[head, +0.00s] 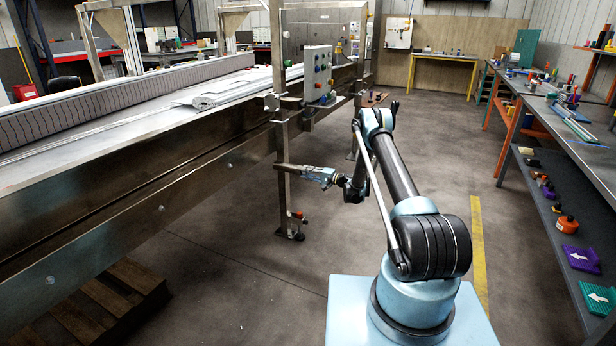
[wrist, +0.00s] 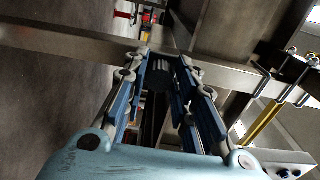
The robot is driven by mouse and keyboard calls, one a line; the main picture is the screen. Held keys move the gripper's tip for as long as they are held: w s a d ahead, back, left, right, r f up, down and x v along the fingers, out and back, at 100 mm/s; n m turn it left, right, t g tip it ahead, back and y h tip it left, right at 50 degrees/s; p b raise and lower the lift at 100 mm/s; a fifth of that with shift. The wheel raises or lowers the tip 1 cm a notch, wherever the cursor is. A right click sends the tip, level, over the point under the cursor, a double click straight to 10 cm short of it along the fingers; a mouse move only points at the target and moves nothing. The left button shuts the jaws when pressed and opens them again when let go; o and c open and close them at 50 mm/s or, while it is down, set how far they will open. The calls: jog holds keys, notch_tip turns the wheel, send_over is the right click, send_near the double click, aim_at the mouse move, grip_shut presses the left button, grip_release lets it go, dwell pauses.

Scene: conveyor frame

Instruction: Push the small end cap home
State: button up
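My gripper (wrist: 166,68) points at the conveyor's upright steel post (head: 282,150), seen as a bar crossing the wrist view (wrist: 70,40). In the head view my gripper (head: 300,170) is at about mid-height of this post, on its right. Its two blue fingers stand apart. A small dark rounded piece (wrist: 158,77) shows between the fingertips in the wrist view. It may be the end cap, but it is too dark to be sure. I cannot tell whether the fingers touch it or how it sits against the steel. The cap cannot be made out in the head view.
The conveyor frame (head: 150,210) runs along the left, with a control box (head: 318,73) above my gripper. A clamp-like foot (head: 293,229) is at the post's base. A wooden pallet (head: 115,300) lies beneath the conveyor. A workbench (head: 560,120) stands right; the floor between is open.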

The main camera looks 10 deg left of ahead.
jog(key=shift+o, duration=1)
jog(key=shift+d, duration=0.1)
jog(key=v, duration=1.1)
jog(key=shift+s+d, duration=0.15)
jog(key=shift+d, duration=0.25)
